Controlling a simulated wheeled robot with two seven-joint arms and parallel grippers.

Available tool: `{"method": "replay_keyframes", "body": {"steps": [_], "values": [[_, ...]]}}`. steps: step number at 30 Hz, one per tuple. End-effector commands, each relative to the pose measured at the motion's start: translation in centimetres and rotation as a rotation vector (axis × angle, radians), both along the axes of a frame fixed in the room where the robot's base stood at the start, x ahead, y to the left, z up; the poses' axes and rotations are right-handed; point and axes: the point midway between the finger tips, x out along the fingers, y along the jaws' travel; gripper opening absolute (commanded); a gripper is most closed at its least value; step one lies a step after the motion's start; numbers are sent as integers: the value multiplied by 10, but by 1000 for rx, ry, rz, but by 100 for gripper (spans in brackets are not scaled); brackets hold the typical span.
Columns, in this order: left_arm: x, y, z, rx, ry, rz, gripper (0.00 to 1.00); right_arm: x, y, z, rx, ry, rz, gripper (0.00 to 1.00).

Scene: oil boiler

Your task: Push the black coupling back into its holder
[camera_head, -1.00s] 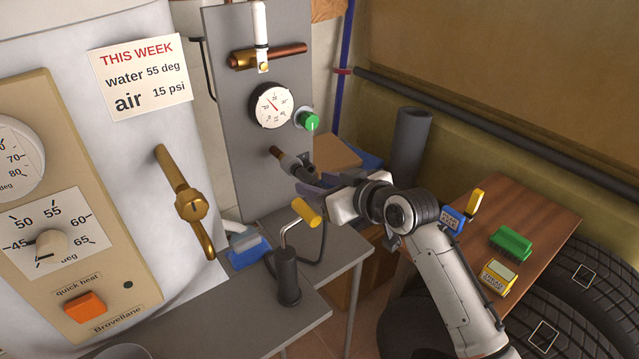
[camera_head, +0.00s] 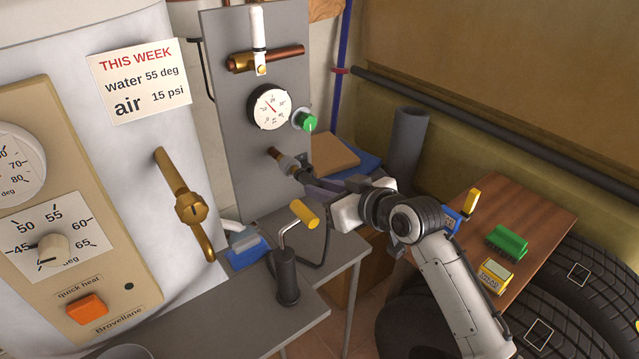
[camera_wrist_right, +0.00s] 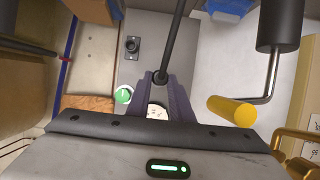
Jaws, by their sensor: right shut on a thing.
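My right gripper (camera_head: 314,188) is shut on the dark coupling (camera_head: 302,175), low in front of the grey panel. My left gripper is not in view.
A black pump (camera_head: 286,275) with a yellow handle (camera_head: 305,214) stands on the grey bench (camera_head: 240,310), close to my right gripper. The gauge (camera_head: 269,107) and green knob (camera_head: 305,120) are above. A wooden table (camera_head: 530,215) with small boxes is at right.

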Motion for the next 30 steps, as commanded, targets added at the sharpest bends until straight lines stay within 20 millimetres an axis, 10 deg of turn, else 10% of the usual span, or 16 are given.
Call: {"method": "replay_keyframes", "body": {"steps": [30], "values": [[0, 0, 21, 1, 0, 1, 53, -28, -20, 0, 1, -1, 1, 0]]}}
